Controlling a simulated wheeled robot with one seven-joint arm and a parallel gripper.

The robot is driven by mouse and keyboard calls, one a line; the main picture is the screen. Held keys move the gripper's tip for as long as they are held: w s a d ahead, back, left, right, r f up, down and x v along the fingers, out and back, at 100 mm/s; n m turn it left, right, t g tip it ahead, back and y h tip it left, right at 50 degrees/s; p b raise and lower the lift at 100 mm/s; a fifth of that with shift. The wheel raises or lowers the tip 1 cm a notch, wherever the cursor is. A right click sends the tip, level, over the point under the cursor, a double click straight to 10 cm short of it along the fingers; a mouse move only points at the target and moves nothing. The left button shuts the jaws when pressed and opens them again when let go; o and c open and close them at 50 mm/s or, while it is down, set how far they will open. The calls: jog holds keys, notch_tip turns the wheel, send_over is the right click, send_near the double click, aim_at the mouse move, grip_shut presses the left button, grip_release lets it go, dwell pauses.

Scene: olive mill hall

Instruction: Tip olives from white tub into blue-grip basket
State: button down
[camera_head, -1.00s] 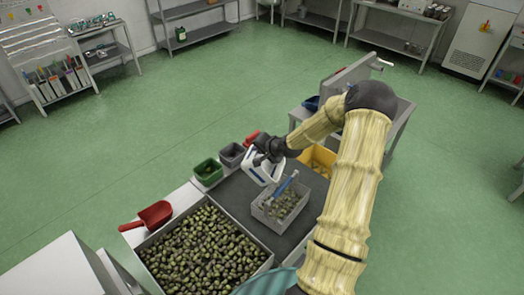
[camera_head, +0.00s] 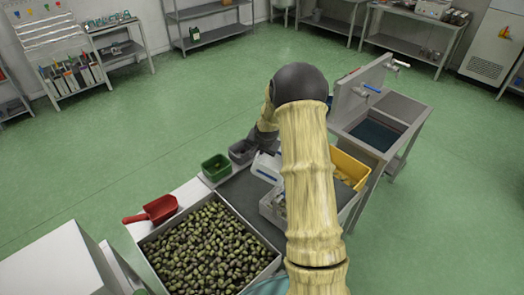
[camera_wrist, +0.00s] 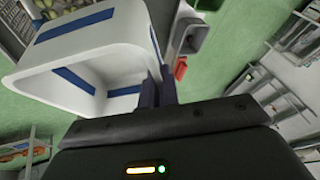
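A white tub (camera_head: 266,167) with blue stripes is in my gripper above the dark table top. In the wrist view the tub (camera_wrist: 75,60) is tilted, and its visible inside shows no olives. My gripper's dark fingers (camera_wrist: 157,88) are shut on its wall. In the head view my arm hides the fingers and part of the tub. The grey basket (camera_head: 268,208) stands just in front of the tub, mostly behind my arm. Its blue grip and most of its contents are hidden.
A large tray of olives (camera_head: 276,262) fills the table's near end. A red scoop (camera_head: 153,210) lies at its left. A green bin (camera_head: 216,168) and a grey bin (camera_head: 242,153) stand behind. A yellow crate (camera_head: 352,166) and a sink stand (camera_head: 392,112) are at right.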

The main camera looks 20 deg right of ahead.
jog(key=shift+w+a+f+n+g+h+b, duration=0.15)
jog(key=shift+f+g+h+b, duration=0.35)
jog(key=shift+f, duration=0.45)
jog(key=shift+w+a+f+n+g+h+b, duration=0.15)
jog(key=shift+f+g+h+b, duration=0.35)
jog(key=shift+f, duration=0.4)
jog(key=shift+s+d+r, duration=0.1)
jog(key=shift+d+r, duration=0.05)
jog(key=shift+r, duration=0.1)
jog(key=shift+r+p, duration=1.3)
jog(key=shift+r, duration=1)
